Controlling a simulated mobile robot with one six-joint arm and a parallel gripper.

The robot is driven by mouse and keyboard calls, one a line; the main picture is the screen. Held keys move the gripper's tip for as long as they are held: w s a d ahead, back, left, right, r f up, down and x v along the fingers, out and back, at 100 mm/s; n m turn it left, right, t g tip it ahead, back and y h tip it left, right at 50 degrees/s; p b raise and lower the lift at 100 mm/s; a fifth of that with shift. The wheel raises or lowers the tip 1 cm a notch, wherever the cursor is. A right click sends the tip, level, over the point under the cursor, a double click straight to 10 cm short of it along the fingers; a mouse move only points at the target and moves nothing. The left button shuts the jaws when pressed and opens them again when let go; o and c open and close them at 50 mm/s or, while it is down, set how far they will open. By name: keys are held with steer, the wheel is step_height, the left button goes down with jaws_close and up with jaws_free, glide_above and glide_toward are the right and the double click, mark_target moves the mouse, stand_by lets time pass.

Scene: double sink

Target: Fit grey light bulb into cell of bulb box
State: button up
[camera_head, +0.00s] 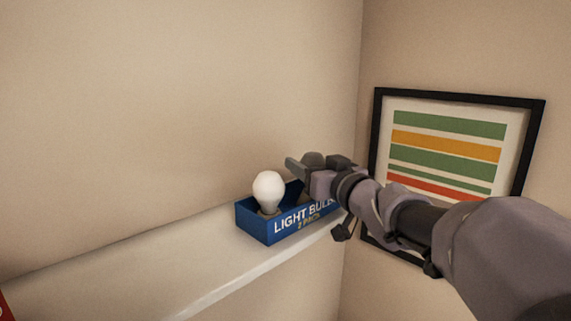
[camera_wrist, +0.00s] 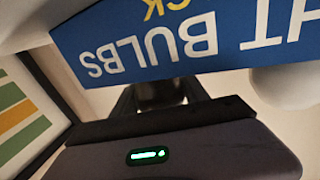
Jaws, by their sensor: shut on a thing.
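The blue bulb box (camera_head: 256,229), lettered "LIGHT BULBS", stands on a white shelf. A white bulb (camera_head: 268,190) stands upright in its left cell. My gripper (camera_head: 302,168) is above the box's right end and hides that cell. It is shut on the grey bulb (camera_head: 312,158), whose rounded top shows above the fingers. I cannot tell whether the bulb's base is inside the cell. In the wrist view the box (camera_wrist: 235,57) appears upside down across the top, with the white bulb (camera_wrist: 285,88) at right. A dark grey shape between the fingers there is hard to make out.
The white shelf (camera_head: 190,268) runs along the wall, with free room left of the box. A framed striped picture (camera_head: 445,150) hangs on the right wall behind my arm. A red thing (camera_head: 5,308) shows at the lower left edge.

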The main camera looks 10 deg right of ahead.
steer(key=shift+f+b, duration=0.35)
steer(key=shift+f, duration=0.15)
steer(key=o, duration=1.1)
steer(key=shift+c, duration=0.2)
steer(key=b+v, duration=0.1)
steer(key=v, duration=1.6)
steer(key=shift+s, duration=0.25)
